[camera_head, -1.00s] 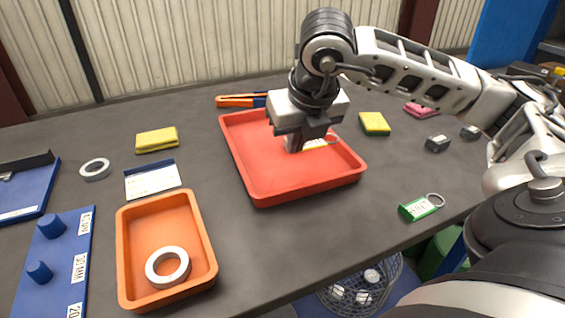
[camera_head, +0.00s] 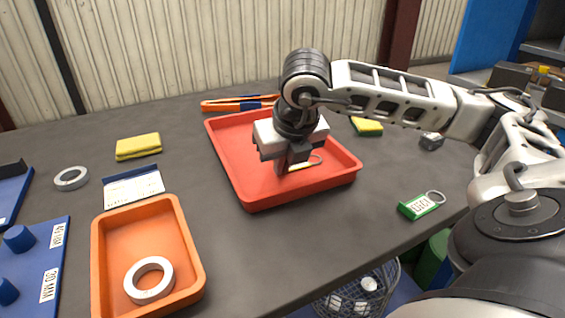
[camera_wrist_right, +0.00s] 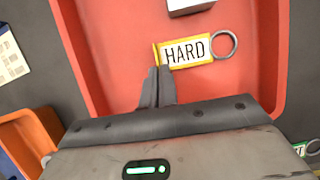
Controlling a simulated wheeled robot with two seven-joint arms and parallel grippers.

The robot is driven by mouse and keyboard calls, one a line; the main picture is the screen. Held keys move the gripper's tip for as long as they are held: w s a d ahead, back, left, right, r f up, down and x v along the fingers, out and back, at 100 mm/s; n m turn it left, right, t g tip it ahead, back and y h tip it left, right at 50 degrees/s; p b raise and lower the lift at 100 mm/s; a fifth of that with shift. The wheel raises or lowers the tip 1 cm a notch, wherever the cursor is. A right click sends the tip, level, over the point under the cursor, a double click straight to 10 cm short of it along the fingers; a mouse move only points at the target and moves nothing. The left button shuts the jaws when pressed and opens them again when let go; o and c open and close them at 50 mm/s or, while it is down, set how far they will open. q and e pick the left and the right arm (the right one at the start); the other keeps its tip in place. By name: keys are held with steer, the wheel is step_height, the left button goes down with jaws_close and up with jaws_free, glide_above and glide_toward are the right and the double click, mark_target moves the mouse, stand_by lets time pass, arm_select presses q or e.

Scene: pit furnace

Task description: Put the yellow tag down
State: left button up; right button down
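The yellow tag (camera_wrist_right: 187,51), marked HARD and fitted with a grey ring, shows over the red tray (camera_wrist_right: 100,65) in the right wrist view. In the head view the tag (camera_head: 305,164) shows beside my right fingertips, partly hidden by them. My right gripper (camera_wrist_right: 157,72) has its fingers close together at the tag's left end and is shut on it. In the head view my right gripper (camera_head: 284,168) is low inside the red tray (camera_head: 252,190). I cannot tell whether the tag touches the tray floor. My left gripper is not in view.
A grey block (camera_wrist_right: 190,5) lies in the red tray beyond the tag. An orange tray (camera_head: 115,240) with a white ring (camera_head: 149,279) stands at the left. A green tag (camera_head: 421,204) lies near the table edge. Yellow sponges (camera_head: 138,146) lie behind.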

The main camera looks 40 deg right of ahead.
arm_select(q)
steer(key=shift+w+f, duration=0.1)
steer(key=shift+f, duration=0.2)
arm_select(e)
steer(key=c, duration=1.7)
jaws_free()
steer(key=shift+r, duration=0.15)
arm_select(q)
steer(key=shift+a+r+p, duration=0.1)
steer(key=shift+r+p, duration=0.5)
steer(key=shift+p, duration=0.6)
arm_select(e)
steer(key=v, duration=1.1)
steer(key=shift+s+r, duration=0.2)
steer(key=shift+r, duration=0.15)
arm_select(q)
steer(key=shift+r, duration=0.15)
